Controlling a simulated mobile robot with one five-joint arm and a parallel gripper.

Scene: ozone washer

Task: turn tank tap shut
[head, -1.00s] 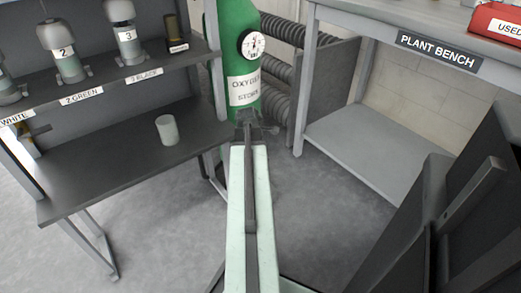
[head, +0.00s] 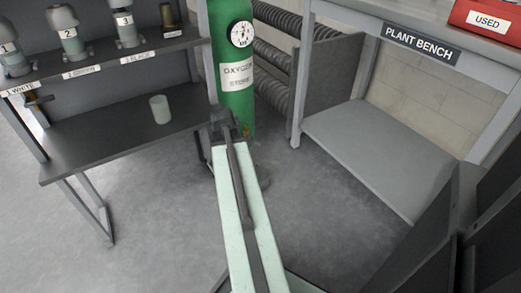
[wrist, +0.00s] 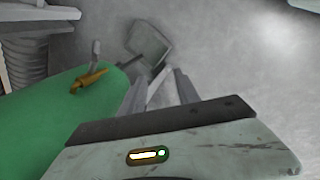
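The tank is a green cylinder (head: 236,105) labelled OXYGEN STORE with a round gauge (head: 241,34), standing between the shelf unit and the bench. In the wrist view the green tank (wrist: 60,125) fills the lower left. A brass tap (wrist: 90,79) with a pale grey lever (wrist: 96,52) sticks out from its side. My gripper (head: 222,118) is in front of the tank's lower part. In the wrist view my gripper (wrist: 160,80) has its fingers apart, to the right of the tap and not touching it.
Ribbed hoses (head: 272,45) run behind the tank. The plant bench (head: 385,155) is at right. A flat grey piece (wrist: 150,42) lies beyond my fingers. Floor before the tank is clear.

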